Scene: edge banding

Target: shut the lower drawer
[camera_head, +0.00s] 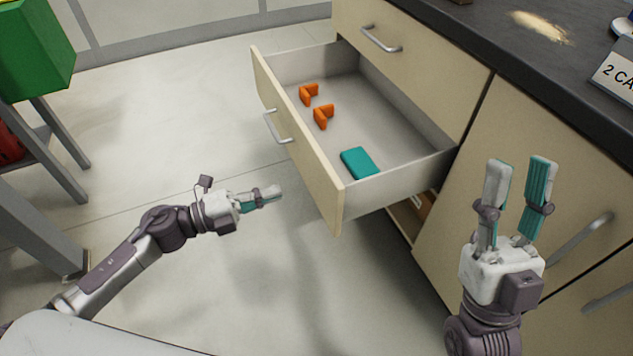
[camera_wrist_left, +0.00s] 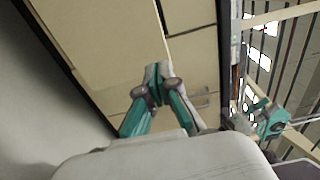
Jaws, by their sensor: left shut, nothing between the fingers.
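The lower drawer (camera_head: 322,178) is pulled well out of the beige cabinet. Its front panel, with a metal handle (camera_head: 278,127), faces left in the head view. Inside lie two orange brackets (camera_head: 323,116) and a teal block (camera_head: 359,162). My left gripper (camera_head: 278,191) is shut and empty, in front of the drawer's front panel and apart from it. In the left wrist view its fingertips (camera_wrist_left: 157,72) are together, with beige cabinet panels behind. My right gripper (camera_head: 519,165) is open and empty, its fingers apart, near the cabinet door to the right of the drawer.
The upper drawer (camera_head: 425,65) is closed, under a dark countertop (camera_head: 500,25) with a pale powder patch and a sign. An open gap with a brown item shows below the lower drawer. A green box (camera_head: 35,50) stands on a grey stand at left. The floor before the drawer is clear.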

